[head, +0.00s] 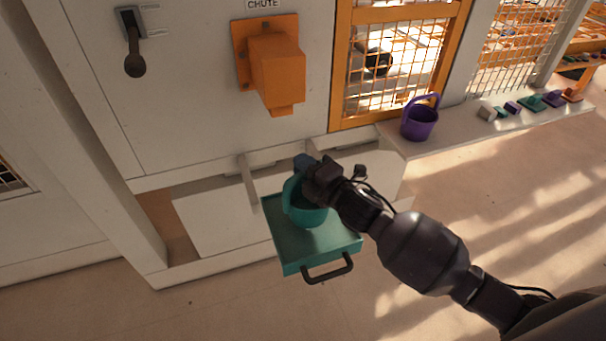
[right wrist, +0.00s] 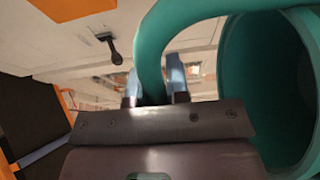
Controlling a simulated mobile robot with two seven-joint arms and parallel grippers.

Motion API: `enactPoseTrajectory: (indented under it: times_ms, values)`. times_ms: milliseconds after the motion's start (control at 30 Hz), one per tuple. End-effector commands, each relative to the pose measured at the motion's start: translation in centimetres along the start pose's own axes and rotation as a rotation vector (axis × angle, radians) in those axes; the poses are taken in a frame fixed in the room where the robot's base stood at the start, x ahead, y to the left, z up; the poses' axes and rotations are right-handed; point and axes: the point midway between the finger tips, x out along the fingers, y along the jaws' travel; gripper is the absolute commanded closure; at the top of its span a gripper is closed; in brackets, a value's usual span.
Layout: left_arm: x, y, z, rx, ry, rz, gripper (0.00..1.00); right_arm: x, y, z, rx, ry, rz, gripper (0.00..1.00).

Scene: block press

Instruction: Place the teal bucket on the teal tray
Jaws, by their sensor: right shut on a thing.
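The teal bucket (head: 308,214) is over the teal tray (head: 292,247) in the head view, upright or nearly so. I cannot tell whether its base touches the tray. My right gripper (head: 304,166) is at the top of the bucket, shut on its handle. In the right wrist view the handle (right wrist: 151,50) passes between the two fingers of the gripper (right wrist: 156,84), and the bucket's open mouth (right wrist: 285,90) is at the right. The tray is pulled out of the white cabinet, with its dark handle (head: 328,270) at the front. My left gripper is not in view.
An orange chute (head: 277,72) and a dark lever (head: 134,62) are on the white wall above. A purple bucket (head: 419,121) stands on a white shelf (head: 450,134) at right, with several small coloured blocks (head: 533,103) farther along. Open floor lies in front.

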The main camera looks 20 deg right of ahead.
Motion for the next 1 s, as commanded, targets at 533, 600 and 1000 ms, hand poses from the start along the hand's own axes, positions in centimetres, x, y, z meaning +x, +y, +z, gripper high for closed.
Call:
enactPoseTrajectory:
  times_ms: [533,600,1000]
  values:
    - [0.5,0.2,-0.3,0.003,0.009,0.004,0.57,0.0,-2.8,0.0,0.001,0.0,0.0,1.0]
    - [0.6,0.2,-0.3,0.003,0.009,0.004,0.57,0.0,-2.9,0.0,0.001,0.0,-0.001,0.83]
    - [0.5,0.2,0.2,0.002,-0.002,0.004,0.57,0.0,-2.8,0.0,0.0,0.0,-0.001,0.59]
